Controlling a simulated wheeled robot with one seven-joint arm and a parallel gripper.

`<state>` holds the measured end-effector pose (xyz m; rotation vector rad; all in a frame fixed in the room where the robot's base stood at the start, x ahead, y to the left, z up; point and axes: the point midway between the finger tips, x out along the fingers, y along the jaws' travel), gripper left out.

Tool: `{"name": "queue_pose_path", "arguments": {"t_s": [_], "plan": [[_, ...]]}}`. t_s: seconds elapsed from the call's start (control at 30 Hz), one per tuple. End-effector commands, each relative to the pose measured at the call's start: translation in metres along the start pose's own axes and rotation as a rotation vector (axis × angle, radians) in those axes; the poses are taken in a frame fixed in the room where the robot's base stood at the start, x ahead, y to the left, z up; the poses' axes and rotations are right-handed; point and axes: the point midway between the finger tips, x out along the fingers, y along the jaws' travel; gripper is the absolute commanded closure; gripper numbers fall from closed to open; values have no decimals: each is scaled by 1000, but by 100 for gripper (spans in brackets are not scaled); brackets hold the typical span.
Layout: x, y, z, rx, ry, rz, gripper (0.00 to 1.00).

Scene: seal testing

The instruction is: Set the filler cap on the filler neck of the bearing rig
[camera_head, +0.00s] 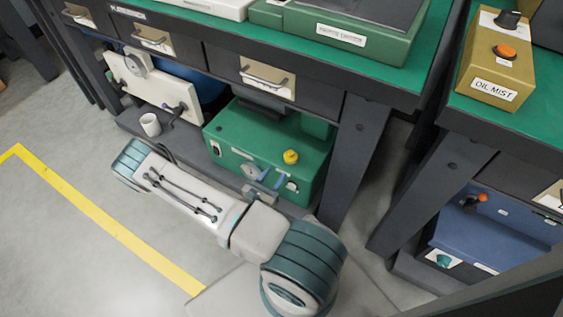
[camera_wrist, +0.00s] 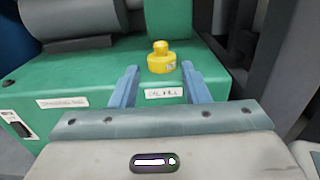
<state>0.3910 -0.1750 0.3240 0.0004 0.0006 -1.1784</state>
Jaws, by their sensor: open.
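The yellow filler cap (camera_head: 291,157) is upright on top of the green bearing rig (camera_head: 232,133), near its front edge. In the wrist view, the cap (camera_wrist: 161,64) has a wide round base and a narrower knob, and stands just behind a label that appears to read "OIL FILL". No filler neck shows apart from the cap; whether the cap is seated on one I cannot tell. My gripper (camera_head: 271,180) is at the rig's front. In the wrist view, my gripper (camera_wrist: 158,70) is open, its blue fingers left and right of the cap, with visible gaps and nothing held.
The rig stands on a low shelf under a dark bench with a green top (camera_head: 436,45). A bench leg (camera_head: 350,150) rises close to the rig's right. A white mug (camera_head: 150,125) and a white panel with a gauge (camera_head: 150,88) are to the left. Floor is clear in front.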

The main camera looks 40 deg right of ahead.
Motion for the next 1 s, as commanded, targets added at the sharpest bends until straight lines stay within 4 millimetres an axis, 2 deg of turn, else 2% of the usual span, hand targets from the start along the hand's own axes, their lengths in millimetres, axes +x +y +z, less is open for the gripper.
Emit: {"name": "queue_pose_path", "arguments": {"t_s": [0.13,0.27,0.37,0.67,1.0], "plan": [[-20,0,1,-1,1,1,58],[-27,1,4,9,0,-13,58],[-28,3,17,46,-2,-67,58],[-37,-3,94,280,36,-423,58],[-68,-22,168,580,184,-825,58]]}}
